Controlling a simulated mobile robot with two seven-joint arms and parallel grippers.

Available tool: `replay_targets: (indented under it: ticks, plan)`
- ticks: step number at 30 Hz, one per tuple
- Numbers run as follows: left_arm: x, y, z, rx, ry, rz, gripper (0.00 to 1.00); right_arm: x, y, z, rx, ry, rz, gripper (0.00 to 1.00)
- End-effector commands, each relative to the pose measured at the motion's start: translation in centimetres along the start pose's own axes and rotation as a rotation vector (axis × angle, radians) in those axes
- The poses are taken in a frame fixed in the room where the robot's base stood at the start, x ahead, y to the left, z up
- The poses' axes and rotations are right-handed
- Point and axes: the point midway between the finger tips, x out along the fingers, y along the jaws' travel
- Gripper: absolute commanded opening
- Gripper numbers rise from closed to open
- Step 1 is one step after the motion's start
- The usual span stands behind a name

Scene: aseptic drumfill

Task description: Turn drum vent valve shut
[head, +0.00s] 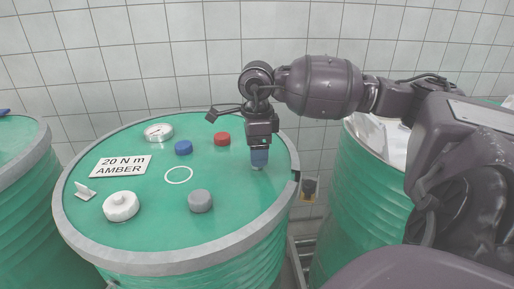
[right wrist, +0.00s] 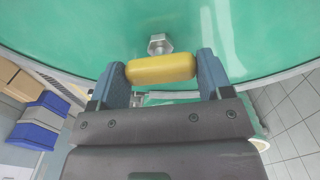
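My right gripper (head: 259,165) points straight down at the right part of the green drum lid in the head view. In the right wrist view its two blue fingers (right wrist: 163,75) stand wide apart, one at each end of a yellow valve handle (right wrist: 160,69). Both fingers appear to touch the handle's ends, so the gripper looks shut on it. A silver hex fitting (right wrist: 160,44) shows just beyond the handle, against the green drum. In the head view the gripper hides the handle, and I cannot tell the valve's angle there. My left gripper is not in view.
The drum lid (head: 165,210) also bears a gauge (head: 158,132), blue cap (head: 183,147), red cap (head: 222,139), grey cap (head: 200,201), white cap (head: 121,206) and label (head: 120,166). Other green drums stand left (head: 18,150) and right (head: 350,190). A tiled wall is behind.

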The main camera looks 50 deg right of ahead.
Motion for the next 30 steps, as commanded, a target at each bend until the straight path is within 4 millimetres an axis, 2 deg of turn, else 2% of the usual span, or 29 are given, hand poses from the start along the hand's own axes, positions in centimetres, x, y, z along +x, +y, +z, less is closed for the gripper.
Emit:
replay_targets:
  ticks: [1,4,17,30]
  plan:
    - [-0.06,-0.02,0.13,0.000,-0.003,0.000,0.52,-0.02,0.00,0.00,0.000,0.000,0.000,0.64]
    - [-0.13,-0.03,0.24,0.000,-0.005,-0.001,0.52,-0.03,0.00,0.00,0.000,0.000,0.000,0.49]
    - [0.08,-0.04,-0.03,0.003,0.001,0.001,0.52,-0.08,-0.02,-0.04,0.094,0.000,0.000,0.49]
    - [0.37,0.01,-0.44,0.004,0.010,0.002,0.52,-0.15,-0.05,-0.03,0.470,-0.001,-0.002,0.49]
